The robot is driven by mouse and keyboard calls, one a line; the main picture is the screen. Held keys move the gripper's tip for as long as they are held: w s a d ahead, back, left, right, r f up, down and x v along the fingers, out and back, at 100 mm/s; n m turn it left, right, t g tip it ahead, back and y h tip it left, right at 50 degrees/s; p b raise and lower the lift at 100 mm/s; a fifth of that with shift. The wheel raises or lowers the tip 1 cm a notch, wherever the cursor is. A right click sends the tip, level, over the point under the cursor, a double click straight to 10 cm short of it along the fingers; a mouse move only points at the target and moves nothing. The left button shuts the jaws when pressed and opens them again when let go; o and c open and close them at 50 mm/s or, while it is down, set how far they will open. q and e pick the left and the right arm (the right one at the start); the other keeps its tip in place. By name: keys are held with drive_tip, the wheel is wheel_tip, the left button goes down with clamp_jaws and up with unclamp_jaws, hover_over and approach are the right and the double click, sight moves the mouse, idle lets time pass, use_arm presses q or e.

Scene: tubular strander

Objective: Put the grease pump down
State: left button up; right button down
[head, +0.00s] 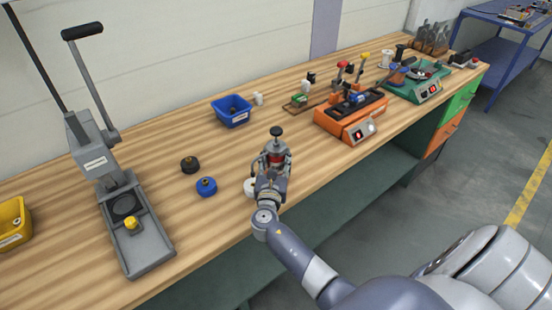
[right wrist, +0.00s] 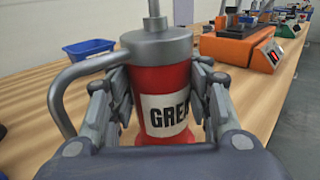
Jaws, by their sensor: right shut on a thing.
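The grease pump (right wrist: 163,85) is a red can with a grey cap, a side spout and a white label reading "GREA". In the right wrist view it stands upright between the fingers of my right gripper (right wrist: 165,108), which is shut on it. My left gripper is not in view.
A white round part (head: 249,187) lies just left of the gripper. A blue cap (head: 206,187) and a black cap (head: 190,165) lie farther left. A grey lever press (head: 125,205), blue bin (head: 231,112) and orange station (head: 350,122) stand around.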

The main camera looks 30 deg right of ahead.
drive_tip(key=shift+r, duration=0.15)
drive_tip(key=c, duration=1.2)
unclamp_jaws()
drive_tip(key=shift+f, duration=0.25)
drive_tip(key=shift+c, duration=0.2)
drive_tip(key=o, duration=0.4)
drive_tip(key=shift+s, duration=0.1)
drive_tip(key=shift+r, duration=0.1)
drive_tip(key=shift+r, duration=0.2)
drive_tip(key=b+v, duration=0.2)
drive_tip(key=v, duration=0.8)
drive_tip(key=shift+s+a+f, duration=0.2)
drive_tip(key=shift+s+a, duration=0.05)
drive_tip(key=shift+a, duration=0.1)
drive_tip(key=shift+s+a+r, duration=0.1)
drive_tip(key=shift+s+a, duration=0.3)
drive_tip(key=shift+s, duration=0.05)
drive_tip(key=shift+d, duration=0.1)
